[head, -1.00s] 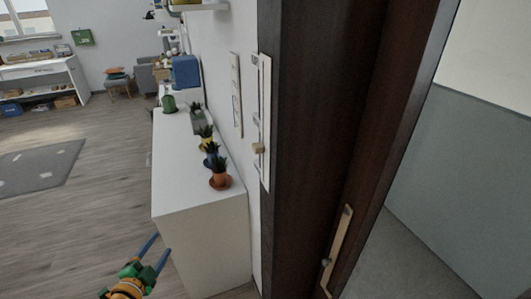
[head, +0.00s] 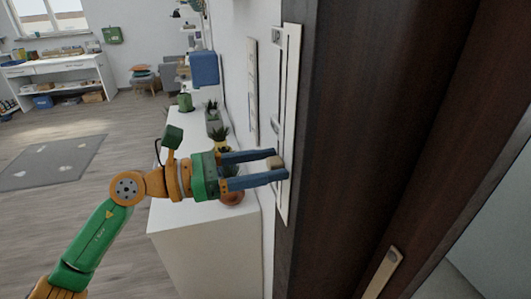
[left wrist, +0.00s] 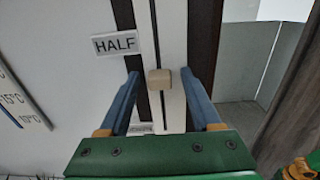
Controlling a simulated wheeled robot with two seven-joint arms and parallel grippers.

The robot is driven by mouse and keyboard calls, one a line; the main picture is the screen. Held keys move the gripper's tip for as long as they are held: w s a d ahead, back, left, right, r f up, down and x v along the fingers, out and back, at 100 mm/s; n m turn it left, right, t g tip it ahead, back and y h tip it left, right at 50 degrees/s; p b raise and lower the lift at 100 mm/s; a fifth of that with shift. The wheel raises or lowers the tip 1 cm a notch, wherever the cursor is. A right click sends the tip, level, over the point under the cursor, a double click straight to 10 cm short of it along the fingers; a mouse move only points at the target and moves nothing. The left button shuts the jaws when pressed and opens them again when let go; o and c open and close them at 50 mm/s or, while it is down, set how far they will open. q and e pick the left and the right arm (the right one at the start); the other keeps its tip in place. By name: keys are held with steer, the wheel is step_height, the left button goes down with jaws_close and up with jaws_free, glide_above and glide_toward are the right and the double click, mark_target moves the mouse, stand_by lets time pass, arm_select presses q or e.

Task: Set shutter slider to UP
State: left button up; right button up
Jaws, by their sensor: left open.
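The shutter slider is a tall white panel (head: 291,70) on the wall beside the dark door frame. Its small beige knob (head: 273,162) sits in the lower part of the track. In the left wrist view the knob (left wrist: 159,79) is just below the level of the HALF label (left wrist: 115,43); a lower label is partly hidden by my gripper. My left gripper (head: 281,166) is open at the panel, with one blue finger on either side of the knob. The wrist view shows gaps between the knob and both fingers.
A thermometer-like scale (left wrist: 18,100) is on the wall left of the slider. A white cabinet (head: 190,220) with potted plants stands below my left arm. The dark wooden door frame (head: 345,120) rises close on the right. Open floor lies to the left.

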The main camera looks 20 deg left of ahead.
arm_select(q)
steer(key=shift+w+f, duration=0.1)
steer(key=shift+s+a, duration=0.15)
steer(key=shift+s, duration=0.05)
jaws_close()
stand_by(1.1)
